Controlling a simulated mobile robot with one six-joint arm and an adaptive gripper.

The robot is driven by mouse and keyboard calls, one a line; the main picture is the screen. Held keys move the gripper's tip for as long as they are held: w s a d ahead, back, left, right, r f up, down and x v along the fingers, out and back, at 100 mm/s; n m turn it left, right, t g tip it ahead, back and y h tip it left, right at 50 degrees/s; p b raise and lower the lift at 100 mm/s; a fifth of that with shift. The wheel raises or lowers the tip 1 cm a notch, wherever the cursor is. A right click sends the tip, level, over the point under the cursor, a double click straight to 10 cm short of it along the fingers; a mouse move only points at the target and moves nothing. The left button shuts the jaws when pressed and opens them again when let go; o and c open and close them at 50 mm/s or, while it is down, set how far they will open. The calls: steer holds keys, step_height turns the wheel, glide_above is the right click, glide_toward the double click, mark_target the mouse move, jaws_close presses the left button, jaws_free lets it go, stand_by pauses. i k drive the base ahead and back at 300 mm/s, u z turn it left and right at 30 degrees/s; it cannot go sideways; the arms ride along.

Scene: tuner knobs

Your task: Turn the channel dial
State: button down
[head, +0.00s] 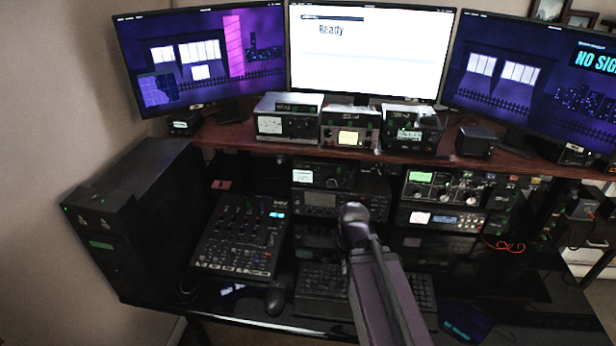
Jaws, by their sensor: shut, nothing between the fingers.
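A radio unit with a lit green display and several round knobs (444,193) sits in the right rack under the shelf. Other radio units with knobs stand in the middle rack (322,176) and on the shelf. No label is readable, so I cannot tell which knob is the channel dial. My arm reaches up from the bottom of the head view and ends in a dark rounded joint in front of the middle rack. No gripper fingers can be made out. No contact with any knob shows.
A mixer (240,238), mouse (276,298) and keyboard (322,290) lie on the black desk. A computer tower (135,225) stands left. Red cable (503,245) hangs right.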

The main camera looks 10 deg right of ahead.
mark_target(331, 182)
steer(key=k, duration=1.3)
steer(key=u, duration=0.3)
steer(key=i, duration=1.7)
steer(key=z, duration=0.3)
